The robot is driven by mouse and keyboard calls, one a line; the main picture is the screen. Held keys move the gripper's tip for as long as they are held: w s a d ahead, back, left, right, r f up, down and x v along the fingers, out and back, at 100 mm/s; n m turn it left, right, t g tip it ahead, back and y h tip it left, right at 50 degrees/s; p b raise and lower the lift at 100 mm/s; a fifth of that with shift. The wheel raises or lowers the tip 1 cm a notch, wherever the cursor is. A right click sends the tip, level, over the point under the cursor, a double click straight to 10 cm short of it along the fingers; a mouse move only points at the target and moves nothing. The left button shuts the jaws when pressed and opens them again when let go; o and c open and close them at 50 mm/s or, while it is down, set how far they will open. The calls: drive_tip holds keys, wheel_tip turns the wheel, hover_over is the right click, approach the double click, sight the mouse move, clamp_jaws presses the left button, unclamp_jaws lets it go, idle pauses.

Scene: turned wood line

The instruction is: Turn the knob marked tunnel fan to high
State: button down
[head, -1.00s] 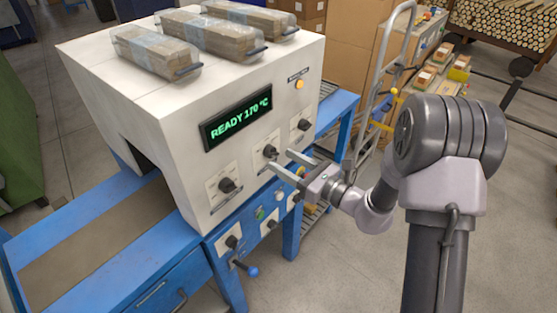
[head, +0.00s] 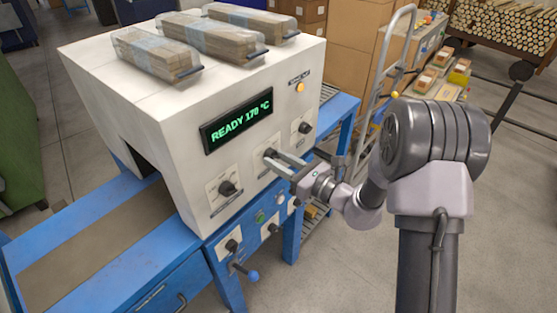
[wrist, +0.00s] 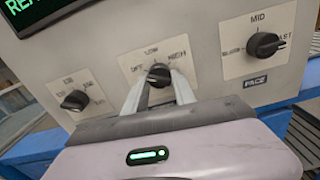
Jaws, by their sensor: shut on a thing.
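A black knob (wrist: 159,74) sits on a pale plate with OFF, LOW and HIGH printed around it, in the middle of the wrist view. Its name label is hidden behind my gripper, so I cannot read whether it says tunnel fan. In the head view this knob (head: 269,153) is the middle one on the white machine's front. My gripper (wrist: 158,84) is shut on the knob, with one finger on each side. In the head view my gripper (head: 276,160) reaches the panel from the right. I cannot tell clearly where the knob points.
To the right is the PACE knob (wrist: 266,44) with MID above it; to the left is another knob (wrist: 75,101). The display (head: 237,120) reads READY 170 °C. Below are more controls and a blue-tipped lever (head: 251,275). A hand truck (head: 383,90) stands behind my arm.

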drive_tip(key=shift+r+m+p, duration=0.1)
drive_tip(key=shift+m+p, duration=0.2)
drive_tip(key=shift+p, duration=0.1)
drive_tip(key=shift+r+m+p, duration=0.1)
drive_tip(key=shift+m+p, duration=0.9)
drive_tip(key=shift+p, duration=0.25)
drive_tip(key=m+p, duration=0.4)
drive_tip(key=shift+s+a+m, duration=0.1)
drive_tip(key=shift+m, duration=0.2)
drive_tip(key=m+p, duration=0.3)
drive_tip(key=shift+r+m+p, duration=0.1)
drive_tip(key=shift+m+p, duration=0.2)
drive_tip(key=shift+p, duration=0.05)
drive_tip(key=m+p, duration=0.2)
drive_tip(key=m, duration=0.1)
drive_tip(key=shift+m+p, duration=0.35)
drive_tip(key=shift+m, duration=0.05)
drive_tip(key=m+p, duration=0.2)
drive_tip(key=m, duration=0.2)
drive_tip(key=m+p, duration=0.2)
drive_tip(key=m, duration=0.3)
